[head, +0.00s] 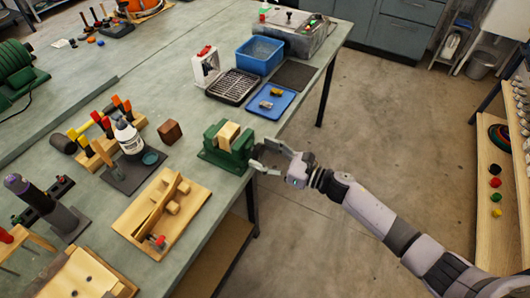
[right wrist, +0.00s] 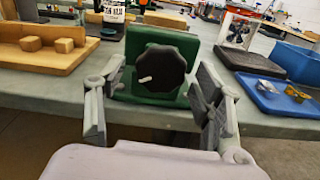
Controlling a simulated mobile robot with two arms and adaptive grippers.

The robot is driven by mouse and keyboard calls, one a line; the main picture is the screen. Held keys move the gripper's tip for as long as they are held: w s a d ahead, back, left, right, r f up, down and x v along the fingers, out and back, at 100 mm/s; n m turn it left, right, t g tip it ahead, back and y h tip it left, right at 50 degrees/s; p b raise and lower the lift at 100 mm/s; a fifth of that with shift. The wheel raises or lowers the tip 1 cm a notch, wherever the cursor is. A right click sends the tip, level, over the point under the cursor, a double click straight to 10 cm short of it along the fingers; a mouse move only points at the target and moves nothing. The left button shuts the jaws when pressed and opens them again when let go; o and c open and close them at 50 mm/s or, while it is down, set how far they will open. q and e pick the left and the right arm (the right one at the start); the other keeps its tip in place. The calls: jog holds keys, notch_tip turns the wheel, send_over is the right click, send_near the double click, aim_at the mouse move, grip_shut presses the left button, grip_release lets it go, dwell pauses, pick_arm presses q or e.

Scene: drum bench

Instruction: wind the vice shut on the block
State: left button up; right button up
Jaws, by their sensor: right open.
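The green vice (head: 210,155) stands at the right edge of the bench. The pale wooden block (head: 228,132) sits between its jaws; I cannot tell whether both jaws touch it. In the right wrist view the vice (right wrist: 136,45) faces me with its black round knob (right wrist: 161,73), which has a white mark. My right gripper (head: 262,157) is just off the bench edge at the knob side of the vice. Its fingers (right wrist: 156,108) are spread open, one on each side of the knob and apart from it. My left gripper is out of view.
A blue tray (head: 285,92) with small parts and a blue bin (head: 244,57) lie beyond the vice. A wooden tray (head: 140,237) is on the near side, and a dark brown cube (head: 169,132) stands left of the vice.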

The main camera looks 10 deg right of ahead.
jog(key=shift+c, duration=0.2)
jog(key=c, duration=1.1)
jog(key=shift+m, duration=0.4)
